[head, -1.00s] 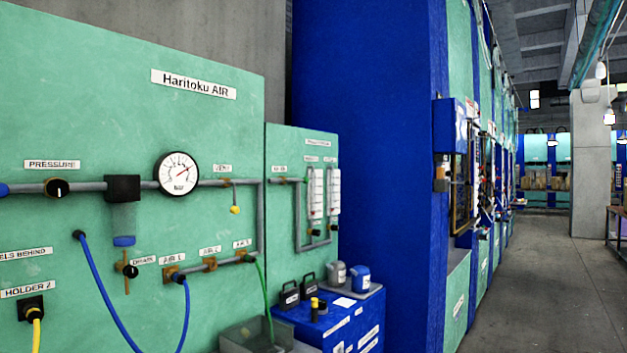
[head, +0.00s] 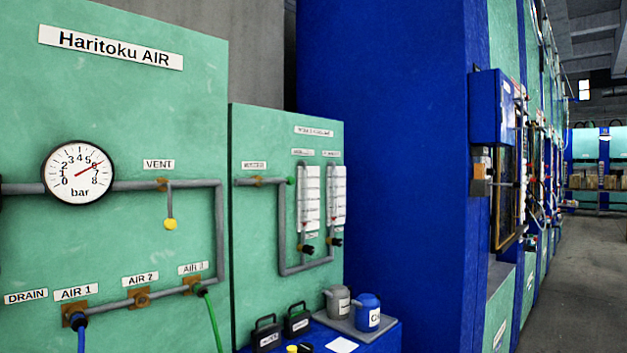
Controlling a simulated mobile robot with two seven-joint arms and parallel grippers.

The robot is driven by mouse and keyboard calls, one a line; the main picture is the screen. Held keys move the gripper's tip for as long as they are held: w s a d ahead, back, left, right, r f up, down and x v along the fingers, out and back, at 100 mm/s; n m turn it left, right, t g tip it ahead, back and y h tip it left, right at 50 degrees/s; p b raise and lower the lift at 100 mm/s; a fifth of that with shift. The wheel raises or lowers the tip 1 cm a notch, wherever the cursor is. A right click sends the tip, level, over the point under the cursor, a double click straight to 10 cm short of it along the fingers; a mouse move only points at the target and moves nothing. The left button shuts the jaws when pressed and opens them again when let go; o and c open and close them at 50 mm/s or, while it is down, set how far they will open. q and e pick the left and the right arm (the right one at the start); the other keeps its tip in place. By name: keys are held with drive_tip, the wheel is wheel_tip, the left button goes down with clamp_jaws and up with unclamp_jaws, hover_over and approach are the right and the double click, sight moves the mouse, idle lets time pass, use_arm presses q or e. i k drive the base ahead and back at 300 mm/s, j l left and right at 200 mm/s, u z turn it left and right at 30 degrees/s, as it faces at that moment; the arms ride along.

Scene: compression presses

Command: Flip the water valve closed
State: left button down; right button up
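A smaller green panel (head: 262,230) stands right of the big air panel. On it a grey pipe carries a brass fitting (head: 257,181) under a small label (head: 254,165) too blurred to read surely. A small green part (head: 291,180) sits at the pipe's right end. This may be the water valve; I cannot tell its handle position. Two white flow meters (head: 310,198) with black knobs (head: 307,249) below are to the right. Neither of my grippers is in view.
The Haritoku AIR panel (head: 130,120) with a pressure gauge (head: 78,172) and yellow-ended vent (head: 170,224) is at left. Black-handled cases (head: 297,320) and a blue jug (head: 366,312) stand below. A blue cabinet (head: 385,130) is behind; floor (head: 590,290) is clear at right.

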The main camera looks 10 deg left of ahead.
sight(289, 180)
drive_tip(key=i+l, duration=0.2)
drive_tip(key=i, duration=0.25)
drive_tip(key=i+l+z, duration=0.1)
drive_tip(key=i, duration=0.35)
drive_tip(key=i+l, duration=0.25)
drive_tip(key=i, duration=0.2)
